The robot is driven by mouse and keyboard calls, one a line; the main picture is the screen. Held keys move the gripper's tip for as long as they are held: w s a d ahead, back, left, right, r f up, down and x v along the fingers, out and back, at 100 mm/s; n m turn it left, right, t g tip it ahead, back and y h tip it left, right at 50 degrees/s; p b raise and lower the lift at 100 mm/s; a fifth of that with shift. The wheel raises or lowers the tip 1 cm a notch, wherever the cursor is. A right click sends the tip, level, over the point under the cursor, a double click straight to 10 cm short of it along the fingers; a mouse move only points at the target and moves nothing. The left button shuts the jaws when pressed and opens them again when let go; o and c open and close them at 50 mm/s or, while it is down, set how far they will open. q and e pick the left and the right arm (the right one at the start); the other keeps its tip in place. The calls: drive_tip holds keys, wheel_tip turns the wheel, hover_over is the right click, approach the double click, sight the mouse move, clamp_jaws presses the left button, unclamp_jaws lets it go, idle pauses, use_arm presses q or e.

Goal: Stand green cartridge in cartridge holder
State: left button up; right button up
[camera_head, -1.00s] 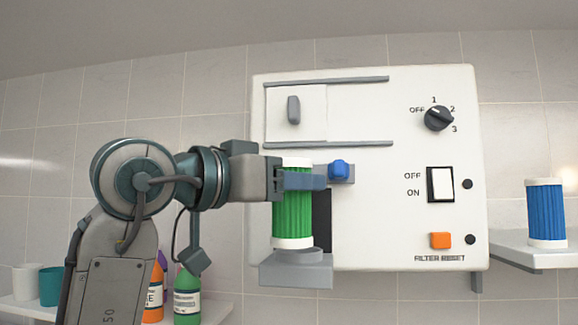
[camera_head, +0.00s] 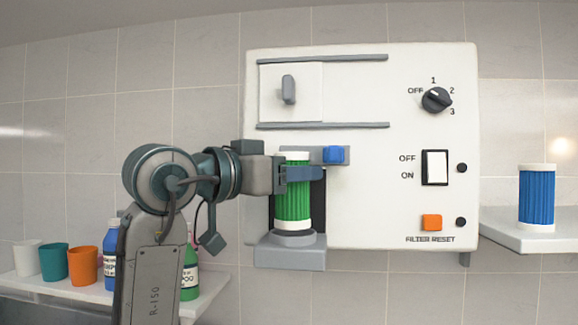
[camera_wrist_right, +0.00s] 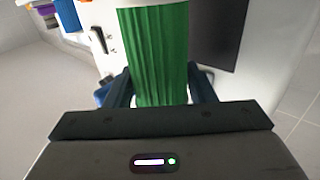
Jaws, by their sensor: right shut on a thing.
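The green cartridge (camera_head: 292,203), with white end caps, is upright in front of the white panel (camera_head: 360,215). My right gripper (camera_head: 302,174) is shut around its upper half, coming in from the left. Its lower cap is at the round ring of the grey cartridge holder (camera_head: 290,253). I cannot tell whether the cap sits inside the ring or just on it. In the right wrist view, the green cartridge (camera_wrist_right: 155,55) is between both fingers of my right gripper (camera_wrist_right: 160,88). My left gripper is out of view.
A blue latch (camera_head: 333,154) sticks out just right of the cartridge's top. A dark recess (camera_head: 319,200) is behind it. A blue cartridge (camera_head: 537,195) stands on the right shelf (camera_head: 500,226). Cups and bottles stand on the lower left shelf (camera_head: 40,283).

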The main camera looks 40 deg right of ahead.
drive_tip(key=shift+w+d+f, duration=0.1)
drive_tip(key=shift+w+d, duration=0.3)
drive_tip(key=shift+d, duration=0.15)
drive_tip(key=shift+f+b, duration=0.7)
drive_tip(key=shift+f, duration=0.3)
drive_tip(key=o, duration=0.9)
drive_tip(key=shift+o, duration=0.9)
drive_tip(key=shift+s+r, duration=0.1)
drive_tip(key=shift+s, duration=0.05)
drive_tip(key=shift+s+a+r, duration=0.1)
drive_tip(key=shift+s, duration=0.1)
drive_tip(key=shift+w, duration=0.15)
